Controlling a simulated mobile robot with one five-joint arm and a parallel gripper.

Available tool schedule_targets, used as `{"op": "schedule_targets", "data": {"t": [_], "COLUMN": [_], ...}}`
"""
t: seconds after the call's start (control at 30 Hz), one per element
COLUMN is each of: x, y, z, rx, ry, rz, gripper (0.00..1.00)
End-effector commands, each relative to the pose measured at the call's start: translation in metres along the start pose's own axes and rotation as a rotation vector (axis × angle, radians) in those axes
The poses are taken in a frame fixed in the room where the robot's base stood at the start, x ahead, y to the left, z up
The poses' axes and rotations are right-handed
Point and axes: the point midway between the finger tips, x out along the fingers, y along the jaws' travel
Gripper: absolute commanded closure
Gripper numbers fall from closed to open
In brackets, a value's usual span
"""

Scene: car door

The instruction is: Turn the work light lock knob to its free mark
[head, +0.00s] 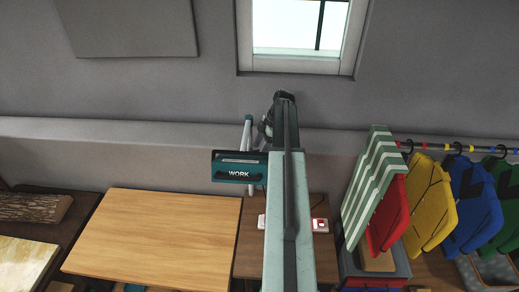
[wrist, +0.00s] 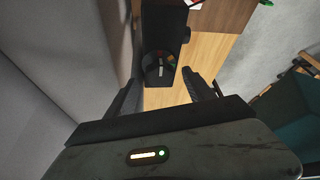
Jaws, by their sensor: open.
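The work light (head: 239,172), a teal box marked WORK on a pale stand, shows left of my arm in the head view. In the wrist view its dark housing (wrist: 163,20) is at the top. A round dark knob (wrist: 159,67) with a pale bar and small coloured marks around it faces the camera there. My gripper (wrist: 162,88) is open, with one finger on each side below the knob and nothing between them. The knob lies ahead of the fingertips, seemingly apart from them. Which mark the knob points to is too small to tell.
A light wooden board (head: 155,238) lies left of my arm. A power strip (head: 319,225) is on the brown table (head: 248,253). Coloured jackets (head: 430,205) hang on a rail at right, beside a striped panel (head: 372,180). A grey wall (head: 205,90) stands behind.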

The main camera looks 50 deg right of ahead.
Motion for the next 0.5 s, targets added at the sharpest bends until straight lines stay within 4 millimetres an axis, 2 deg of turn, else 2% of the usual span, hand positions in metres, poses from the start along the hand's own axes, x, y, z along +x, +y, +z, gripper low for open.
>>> {"op": "schedule_targets", "data": {"t": [0.03, 0.3, 0.5], "x": [-0.013, -0.057, -0.064], "y": [0.001, 0.006, 0.007], "z": [-0.004, -0.010, -0.011], "rx": [-0.001, -0.005, -0.009], "ry": [0.000, -0.001, -0.002], "rz": [-0.001, -0.004, -0.006], "gripper": [0.38, 0.38, 0.38]}}
